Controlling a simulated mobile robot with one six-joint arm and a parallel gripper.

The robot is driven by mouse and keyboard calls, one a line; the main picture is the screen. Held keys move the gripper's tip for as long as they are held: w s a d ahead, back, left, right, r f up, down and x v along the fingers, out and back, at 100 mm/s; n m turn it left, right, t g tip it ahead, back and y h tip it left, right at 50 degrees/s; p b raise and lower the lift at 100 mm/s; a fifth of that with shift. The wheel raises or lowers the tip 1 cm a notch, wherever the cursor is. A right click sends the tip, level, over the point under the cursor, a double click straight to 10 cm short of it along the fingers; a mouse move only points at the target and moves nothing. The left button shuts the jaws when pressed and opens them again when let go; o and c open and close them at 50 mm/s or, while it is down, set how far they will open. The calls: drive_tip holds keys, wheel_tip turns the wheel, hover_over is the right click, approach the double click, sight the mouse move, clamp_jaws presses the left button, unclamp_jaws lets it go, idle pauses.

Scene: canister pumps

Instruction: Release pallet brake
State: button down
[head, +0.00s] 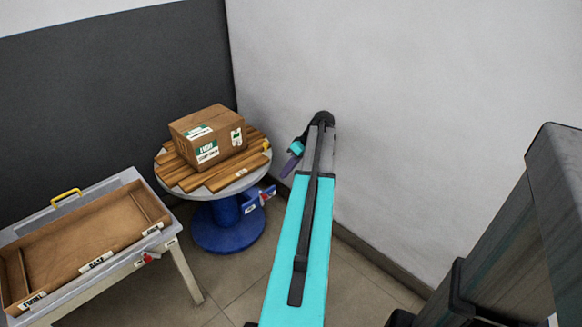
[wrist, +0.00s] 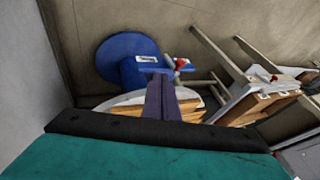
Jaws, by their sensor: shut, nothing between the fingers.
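A round pallet (head: 180,178) of wooden slats on a grey disc stands on a blue pedestal (head: 226,224) in the corner. A blue bracket with a white label (head: 262,195) sticks out from the pedestal's right side. In the wrist view, a grey lever with a red knob (wrist: 181,64) shows beside the blue pedestal (wrist: 118,62); its exact setting is unclear. My gripper (head: 291,163) is shut and empty, to the right of the pallet and apart from it in the head view. Its dark purple fingers (wrist: 160,97) overlap the pallet's edge in the wrist view.
A cardboard box (head: 208,135) sits on the pallet. At left stands a grey table with a wooden tray (head: 80,240), a yellow handle (head: 66,197) and a red knob (head: 147,257). Walls close in behind and right. A dark cabinet (head: 540,230) stands at right.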

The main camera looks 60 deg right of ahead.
drive_tip(key=w+a+f+b, duration=0.1)
drive_tip(key=w+a+f, duration=0.2)
drive_tip(key=a+f, duration=0.2)
drive_tip(key=shift+w+f, duration=0.2)
drive_tip(key=shift+f, duration=0.2)
drive_tip(key=shift+d, duration=0.1)
